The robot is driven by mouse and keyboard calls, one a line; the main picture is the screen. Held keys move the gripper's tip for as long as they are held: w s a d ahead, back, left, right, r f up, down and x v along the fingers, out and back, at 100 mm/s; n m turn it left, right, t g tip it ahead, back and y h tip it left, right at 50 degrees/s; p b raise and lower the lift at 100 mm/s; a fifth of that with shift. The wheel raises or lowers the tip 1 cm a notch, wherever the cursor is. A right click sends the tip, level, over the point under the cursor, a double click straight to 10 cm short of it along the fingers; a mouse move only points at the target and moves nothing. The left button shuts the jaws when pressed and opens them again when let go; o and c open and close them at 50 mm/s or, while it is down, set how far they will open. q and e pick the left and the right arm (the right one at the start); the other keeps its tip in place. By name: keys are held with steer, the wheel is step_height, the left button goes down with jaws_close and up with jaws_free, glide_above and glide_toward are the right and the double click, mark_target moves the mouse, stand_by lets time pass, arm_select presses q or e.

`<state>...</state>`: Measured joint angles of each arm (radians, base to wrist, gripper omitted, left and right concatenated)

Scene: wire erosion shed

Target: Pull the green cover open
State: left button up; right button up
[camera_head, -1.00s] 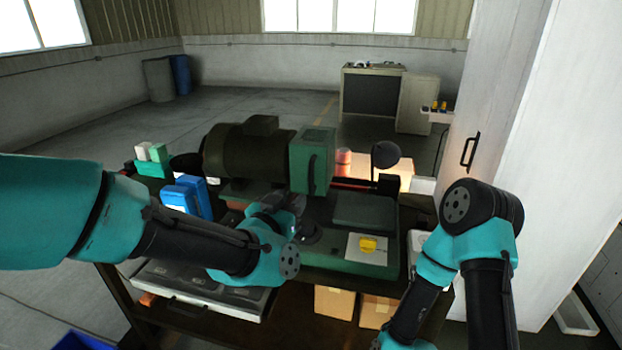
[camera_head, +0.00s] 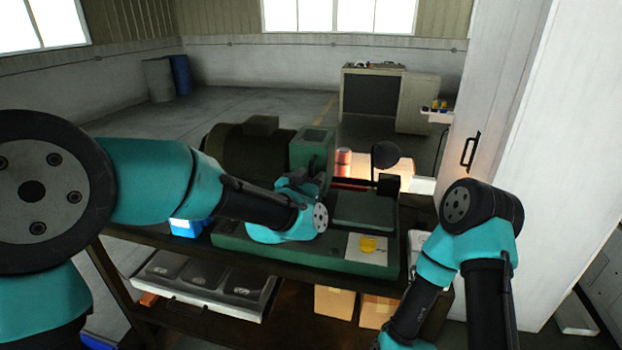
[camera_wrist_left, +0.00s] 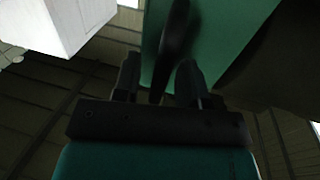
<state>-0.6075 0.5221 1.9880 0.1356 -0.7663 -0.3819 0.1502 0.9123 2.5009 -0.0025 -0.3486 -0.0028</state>
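The green cover (camera_head: 313,147) is an upright box-shaped housing on the machine at the middle of the head view. In the left wrist view the cover (camera_wrist_left: 225,35) fills the upper right, with a dark bar handle (camera_wrist_left: 174,45) on its face. My left gripper (camera_wrist_left: 158,78) is open, with one finger on either side of the handle's lower part and gaps showing between.
A blue container (camera_head: 187,228) stands at left. A tall white cabinet (camera_head: 555,130) is close on the right.

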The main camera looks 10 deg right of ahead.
arm_select(q)
steer(key=shift+c, duration=0.4)
jaws_close()
steer(key=shift+d, duration=0.25)
